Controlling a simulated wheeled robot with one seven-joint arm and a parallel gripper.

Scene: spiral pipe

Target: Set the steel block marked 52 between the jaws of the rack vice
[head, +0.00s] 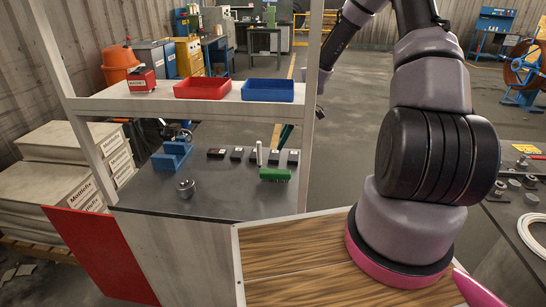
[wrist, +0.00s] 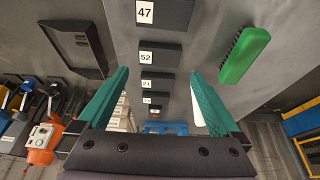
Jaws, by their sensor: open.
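The steel block marked 52 (wrist: 160,54) is a dark block with a white label, lying in a row of similar blocks in the wrist view. In the head view it appears to be the second block from the right (head: 277,158), partly behind my gripper (head: 284,137). My gripper (wrist: 160,75) is open and empty, its teal fingers spread either side of the row, apart from block 52. The blue rack vice (head: 172,155) stands at the left of the rack's dark worktop. It also shows, partly hidden, beyond the row in the wrist view (wrist: 167,128).
Block 47 (wrist: 145,14) and block 21 (wrist: 158,80) flank block 52. A green brush (head: 275,175), an upright white object (head: 259,154) and a metal cylinder (head: 185,188) stand nearby. A shelf (head: 220,103) with red and blue bins overhangs the worktop. The front middle is clear.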

